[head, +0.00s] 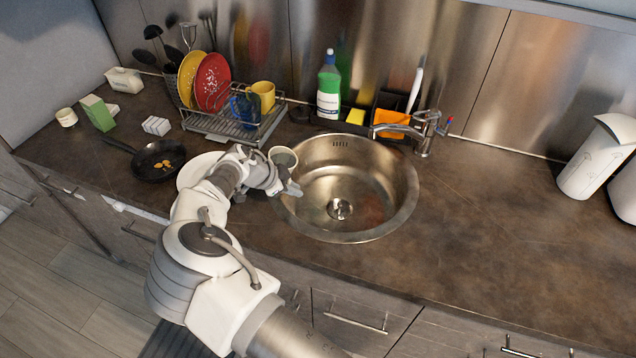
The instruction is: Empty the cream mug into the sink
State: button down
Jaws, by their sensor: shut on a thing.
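The round steel sink (378,221) is set in the dark counter, with its drain near the middle of the bowl. The cream mug (283,157) is at the sink's left rim, with its open top facing up and something dull grey-green showing inside. My gripper (290,187) is beside the mug, on its near side, and shut on it. The fingertips and the mug's lower part are partly hidden by my wrist, so I cannot tell how far the mug is above the counter.
A white plate (190,173) lies left of my wrist, partly covered. A dish rack (240,128) with plates and mugs stands behind. A faucet (425,133) rises at the sink's back right. A green bottle (329,93) stands behind the sink.

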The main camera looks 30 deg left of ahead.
jog(key=shift+d+y+p, duration=0.1)
jog(key=shift+y+p, duration=0.2)
jog(key=shift+p, duration=0.3)
